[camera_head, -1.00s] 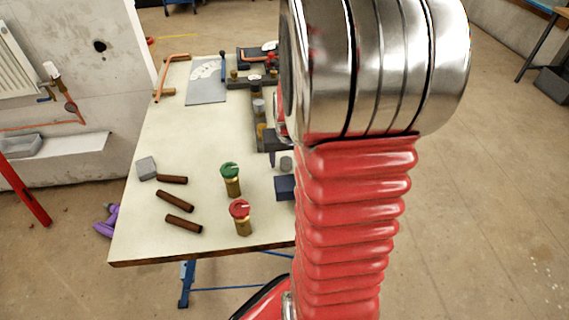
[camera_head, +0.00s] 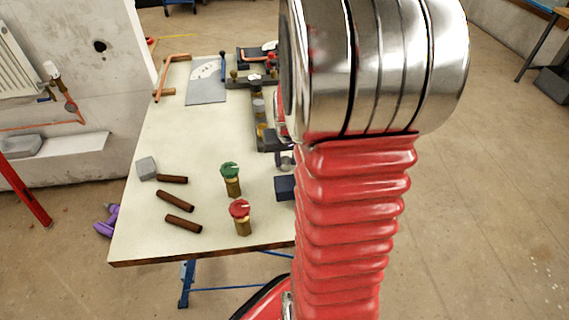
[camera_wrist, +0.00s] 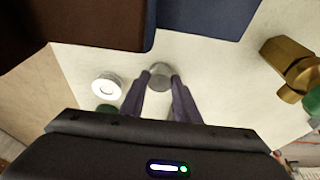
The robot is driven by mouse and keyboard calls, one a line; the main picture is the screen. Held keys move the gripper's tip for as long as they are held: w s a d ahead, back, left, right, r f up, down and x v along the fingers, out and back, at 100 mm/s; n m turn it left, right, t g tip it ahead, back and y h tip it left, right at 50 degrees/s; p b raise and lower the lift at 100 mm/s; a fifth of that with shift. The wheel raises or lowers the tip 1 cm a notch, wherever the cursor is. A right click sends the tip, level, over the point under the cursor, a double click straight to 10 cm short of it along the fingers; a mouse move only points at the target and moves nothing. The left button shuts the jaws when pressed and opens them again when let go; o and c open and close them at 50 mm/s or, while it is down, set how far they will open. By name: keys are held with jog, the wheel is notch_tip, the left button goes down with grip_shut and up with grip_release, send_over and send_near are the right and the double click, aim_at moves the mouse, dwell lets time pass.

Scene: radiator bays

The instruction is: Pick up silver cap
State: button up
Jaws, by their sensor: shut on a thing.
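The silver cap (camera_wrist: 160,70) is a small round grey piece between the two dark fingertips in the wrist view. My gripper (camera_wrist: 160,78) is shut on it, with one finger on each side. In the head view the cap (camera_head: 286,164) shows just left of my red arm, low over the pale tabletop. My gripper (camera_head: 282,152) is at the cap there, largely hidden behind the arm. I cannot tell whether the cap still touches the table.
A dark blue block (camera_head: 285,188) stands close to the cap. Valves with a green top (camera_head: 230,180) and a red top (camera_head: 241,216) stand to the left. Brown tubes (camera_head: 175,201) and a grey block (camera_head: 146,168) lie farther left. The table's middle is clear.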

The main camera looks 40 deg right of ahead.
aim_at(286, 161)
jog(key=c, duration=0.3)
notch_tip(286, 161, up, 10)
jog(key=shift+r, duration=0.1)
dwell(0.6)
dwell(0.5)
